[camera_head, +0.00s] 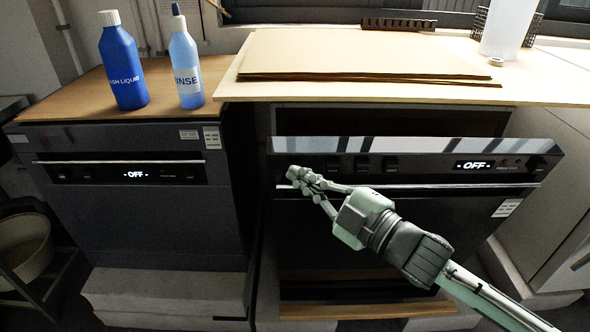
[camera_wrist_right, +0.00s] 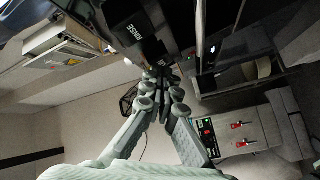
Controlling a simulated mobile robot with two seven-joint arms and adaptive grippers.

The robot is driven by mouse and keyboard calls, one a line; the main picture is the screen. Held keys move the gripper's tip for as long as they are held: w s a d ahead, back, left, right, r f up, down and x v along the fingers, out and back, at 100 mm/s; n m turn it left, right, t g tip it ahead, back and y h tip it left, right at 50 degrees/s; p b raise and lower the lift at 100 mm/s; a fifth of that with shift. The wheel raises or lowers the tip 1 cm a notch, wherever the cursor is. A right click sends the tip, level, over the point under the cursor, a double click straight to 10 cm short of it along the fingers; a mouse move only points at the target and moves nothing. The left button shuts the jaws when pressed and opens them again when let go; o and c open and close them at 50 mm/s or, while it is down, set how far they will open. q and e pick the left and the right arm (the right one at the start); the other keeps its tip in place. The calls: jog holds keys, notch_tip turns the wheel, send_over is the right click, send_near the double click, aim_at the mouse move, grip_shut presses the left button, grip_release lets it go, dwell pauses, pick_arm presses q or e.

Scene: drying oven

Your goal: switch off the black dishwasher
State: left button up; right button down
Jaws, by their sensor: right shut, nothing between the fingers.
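Two dark appliances stand side by side in the head view: a black one (camera_head: 140,225) on the left and a dark one (camera_head: 350,215) on the right with a shiny top strip. I cannot tell for sure which is the task's black dishwasher. The left display (camera_head: 135,175) reads OFF, and so does the right display (camera_head: 474,165). My right gripper (camera_head: 294,174) is shut and empty, with its tips at the left end of the right appliance's control panel. It hides that end; contact is unclear. The shut fingers also show in the right wrist view (camera_wrist_right: 163,75). My left gripper is not visible.
A blue bottle (camera_head: 124,70) and a light blue rinse bottle (camera_head: 185,65) stand on the left wooden top. A pale board (camera_head: 540,95) with brown sheets (camera_head: 350,52) covers the right appliance. A white cabinet (camera_head: 560,190) stands at right.

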jog(key=s+f, duration=0.1)
jog(key=s, duration=0.5)
dwell(0.3)
jog(key=shift+f, duration=0.1)
dwell(1.2)
